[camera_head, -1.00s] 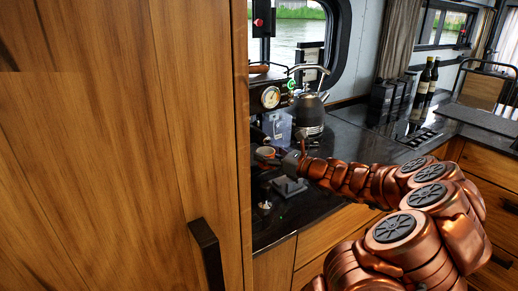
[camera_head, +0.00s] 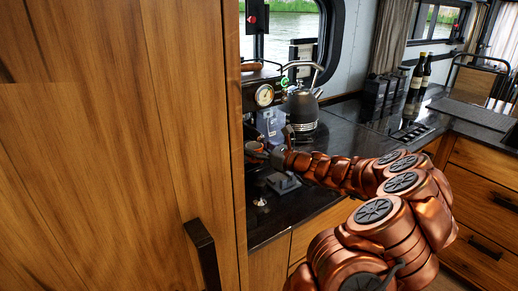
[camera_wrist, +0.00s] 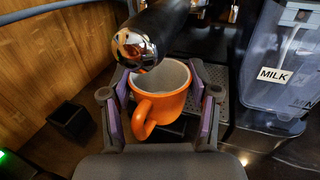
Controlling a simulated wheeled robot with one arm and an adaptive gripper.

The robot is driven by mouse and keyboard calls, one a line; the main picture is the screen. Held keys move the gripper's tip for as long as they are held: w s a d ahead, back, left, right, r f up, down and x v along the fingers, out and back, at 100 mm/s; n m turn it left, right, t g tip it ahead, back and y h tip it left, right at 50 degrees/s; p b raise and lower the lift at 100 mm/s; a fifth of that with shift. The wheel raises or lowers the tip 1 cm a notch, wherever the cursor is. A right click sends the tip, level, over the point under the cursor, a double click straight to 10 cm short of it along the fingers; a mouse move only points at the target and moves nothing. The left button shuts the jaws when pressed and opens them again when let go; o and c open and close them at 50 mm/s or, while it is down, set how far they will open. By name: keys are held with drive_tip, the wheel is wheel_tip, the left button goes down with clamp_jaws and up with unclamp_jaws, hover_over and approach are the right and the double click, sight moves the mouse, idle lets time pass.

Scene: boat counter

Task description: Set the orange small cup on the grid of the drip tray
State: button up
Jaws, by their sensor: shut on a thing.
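The orange small cup (camera_wrist: 165,106) is upright between the purple-padded fingers of my gripper (camera_wrist: 163,88) in the wrist view, its handle toward the camera. My gripper is shut on it. The grid of the drip tray (camera_wrist: 222,88) shows behind and to the right of the cup; the cup hides part of it. I cannot tell whether the cup touches the grid. In the head view my gripper (camera_head: 275,157) is at the coffee machine, beside the wooden cabinet, with the cup (camera_head: 254,146) small at its tip.
A black handle with a shiny end (camera_wrist: 140,45) hangs close over the cup. A clear milk container (camera_wrist: 278,65) stands to the right. The tall wooden cabinet (camera_head: 110,150) hides the left of the machine. A kettle (camera_head: 302,112) stands behind.

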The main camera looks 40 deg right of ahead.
sight(248, 144)
drive_tip(key=shift+w+d+f+p, duration=0.15)
drive_tip(key=shift+w+p, duration=0.15)
drive_tip(key=shift+w, duration=0.8)
drive_tip(key=shift+w+f+p, duration=0.1)
drive_tip(key=shift+w+p, duration=0.2)
drive_tip(key=shift+w, duration=0.75)
drive_tip(key=shift+w+d+f+p, duration=0.1)
drive_tip(key=shift+w+p, duration=0.4)
drive_tip(key=shift+w, duration=1.3)
drive_tip(key=shift+w+d+f+p, duration=0.1)
drive_tip(key=shift+w+p, duration=0.4)
drive_tip(key=shift+w, duration=1.25)
drive_tip(key=shift+r, duration=0.1)
drive_tip(key=shift+f, duration=0.45)
drive_tip(key=o, duration=1.2)
drive_tip(key=shift+o, duration=0.2)
drive_tip(key=v, duration=1.2)
